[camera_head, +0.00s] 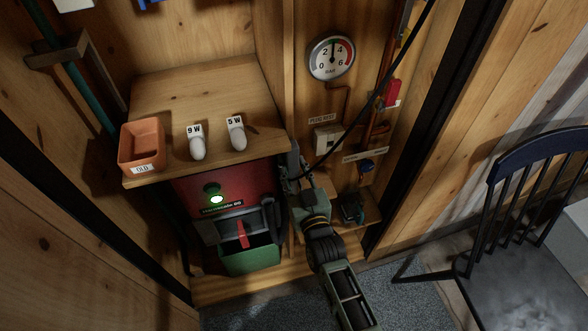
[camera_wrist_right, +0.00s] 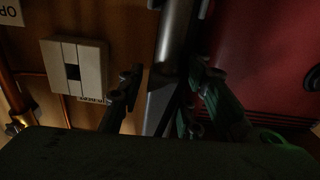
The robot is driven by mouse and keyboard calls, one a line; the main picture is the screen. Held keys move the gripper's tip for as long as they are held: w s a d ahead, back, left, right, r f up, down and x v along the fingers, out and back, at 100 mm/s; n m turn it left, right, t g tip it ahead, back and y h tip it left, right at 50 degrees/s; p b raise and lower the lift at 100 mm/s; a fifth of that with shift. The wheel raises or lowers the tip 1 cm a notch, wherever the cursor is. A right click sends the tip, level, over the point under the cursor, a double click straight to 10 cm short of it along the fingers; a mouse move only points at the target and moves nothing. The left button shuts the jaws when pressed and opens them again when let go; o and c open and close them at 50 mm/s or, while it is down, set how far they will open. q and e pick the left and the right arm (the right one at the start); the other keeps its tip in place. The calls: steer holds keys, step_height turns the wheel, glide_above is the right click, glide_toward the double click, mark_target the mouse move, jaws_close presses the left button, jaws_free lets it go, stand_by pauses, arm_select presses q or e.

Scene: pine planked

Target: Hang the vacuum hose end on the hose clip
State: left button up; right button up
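My right gripper (camera_head: 292,170) is at the right side of the red machine, by the wooden post; its fingertips are hard to make out in the head view. In the right wrist view the fingers of my right gripper (camera_wrist_right: 165,92) stand apart. A dark grey, smooth bar or tube (camera_wrist_right: 177,45) runs between them, closer to the right finger; I cannot tell whether it is the vacuum hose end, or whether it touches the finger. No hose clip can be made out for certain. My left gripper is not in view.
A red machine (camera_head: 180,195) with a green drawer (camera_head: 250,262) stands under a wooden shelf (camera_head: 205,85) holding an orange box (camera_head: 141,145) and two white bulbs. A gauge (camera_head: 331,58), copper pipes and a switch box (camera_head: 327,138) are right. A dark cable (camera_head: 383,82) crosses there. A chair (camera_head: 520,220) stands far right.

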steer(key=shift+o, duration=1.3)
steer(key=shift+r, duration=0.1)
steer(key=shift+s, duration=0.15)
steer(key=v, duration=1.1)
steer(key=shift+s, duration=0.35)
steer(key=shift+d, duration=0.15)
